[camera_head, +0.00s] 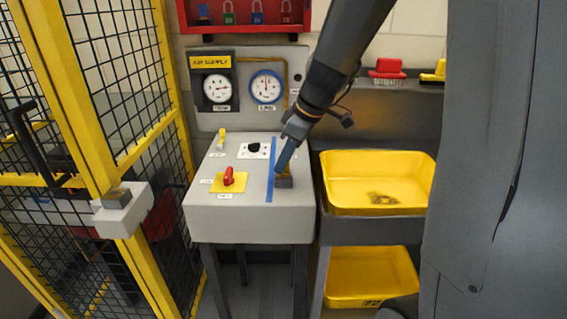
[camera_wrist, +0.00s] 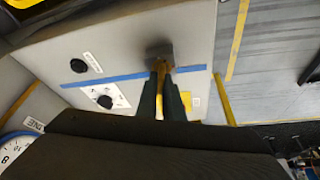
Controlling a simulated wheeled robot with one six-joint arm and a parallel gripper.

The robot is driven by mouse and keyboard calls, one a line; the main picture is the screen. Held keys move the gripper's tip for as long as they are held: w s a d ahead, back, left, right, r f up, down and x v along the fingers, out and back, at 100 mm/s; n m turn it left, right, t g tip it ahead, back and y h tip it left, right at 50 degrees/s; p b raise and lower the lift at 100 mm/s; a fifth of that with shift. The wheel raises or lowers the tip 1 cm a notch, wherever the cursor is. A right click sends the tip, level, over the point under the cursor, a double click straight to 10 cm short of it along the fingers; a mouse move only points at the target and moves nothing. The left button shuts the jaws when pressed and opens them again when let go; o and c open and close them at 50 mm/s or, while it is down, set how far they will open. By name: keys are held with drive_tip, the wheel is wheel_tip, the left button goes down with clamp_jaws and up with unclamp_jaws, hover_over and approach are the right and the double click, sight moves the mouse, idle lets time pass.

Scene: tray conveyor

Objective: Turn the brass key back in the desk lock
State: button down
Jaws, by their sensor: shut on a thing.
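The desk lock is a dark grey block (camera_head: 284,182) on the right side of the grey desk top (camera_head: 225,203), just right of a blue stripe. It also shows in the wrist view (camera_wrist: 158,50). My gripper (camera_head: 282,166) reaches down to the lock from above. In the wrist view its two dark fingers (camera_wrist: 164,82) are shut on the brass key (camera_wrist: 161,66), which shows as a narrow yellow strip between them at the lock. The key's turn angle cannot be told, as the fingers hide most of it.
Left of the blue stripe (camera_head: 270,168), the desk carries a red switch handle (camera_head: 229,176) on a yellow plate and a black knob (camera_head: 254,147). Gauges (camera_head: 266,87) hang behind. Yellow bins (camera_head: 345,205) stand right of the desk, a yellow-framed mesh fence (camera_head: 98,95) left.

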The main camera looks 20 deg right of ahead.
drive_tip(key=shift+s+f+n+g+b, duration=0.15)
drive_tip(key=shift+n+g+b, duration=0.35)
drive_tip(key=shift+n+b, duration=0.75)
drive_tip(key=shift+n+y, duration=0.3)
drive_tip(key=shift+n, duration=0.25)
drive_tip(key=shift+n+g+b, duration=0.5)
drive_tip(key=shift+n+g, duration=0.1)
drive_tip(key=shift+n, duration=0.7)
drive_tip(key=c, duration=1.8)
unclamp_jaws()
drive_tip(key=b+v, duration=0.1)
drive_tip(key=v, duration=0.7)
drive_tip(key=shift+d, duration=0.1)
